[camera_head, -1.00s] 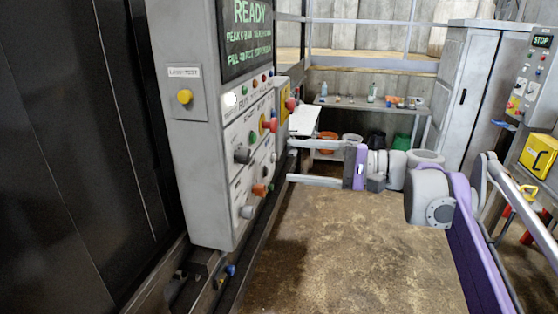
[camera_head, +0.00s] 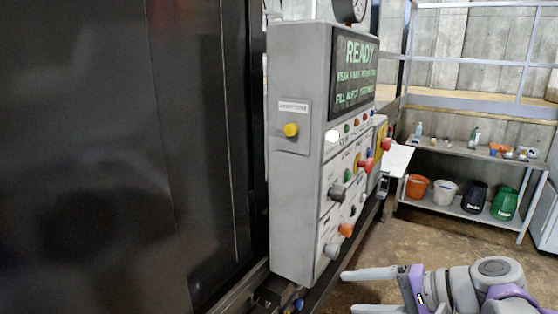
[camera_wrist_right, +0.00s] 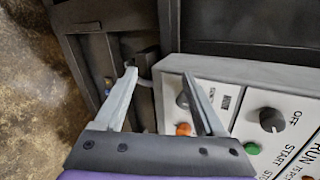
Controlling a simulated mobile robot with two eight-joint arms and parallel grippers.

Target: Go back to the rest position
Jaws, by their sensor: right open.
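My right gripper (camera_head: 372,291) is low at the bottom right of the head view, its two grey fingers apart and pointing left. Nothing is between them. It is below and to the right of the grey control panel (camera_head: 292,190), and I see a gap of floor between them. The right wrist view shows the same open fingers (camera_wrist_right: 163,95) in front of the panel's lower part, with a dark knob (camera_wrist_right: 270,119), a green button (camera_wrist_right: 252,148) and an orange one (camera_wrist_right: 184,129). My left gripper is not in view.
A large black machine wall (camera_head: 90,150) fills the left. A metal shelf (camera_head: 455,148) at the back right holds bottles and small items, with several buckets, such as an orange one (camera_head: 417,187), on its lower board. Brown floor (camera_head: 415,245) between is clear.

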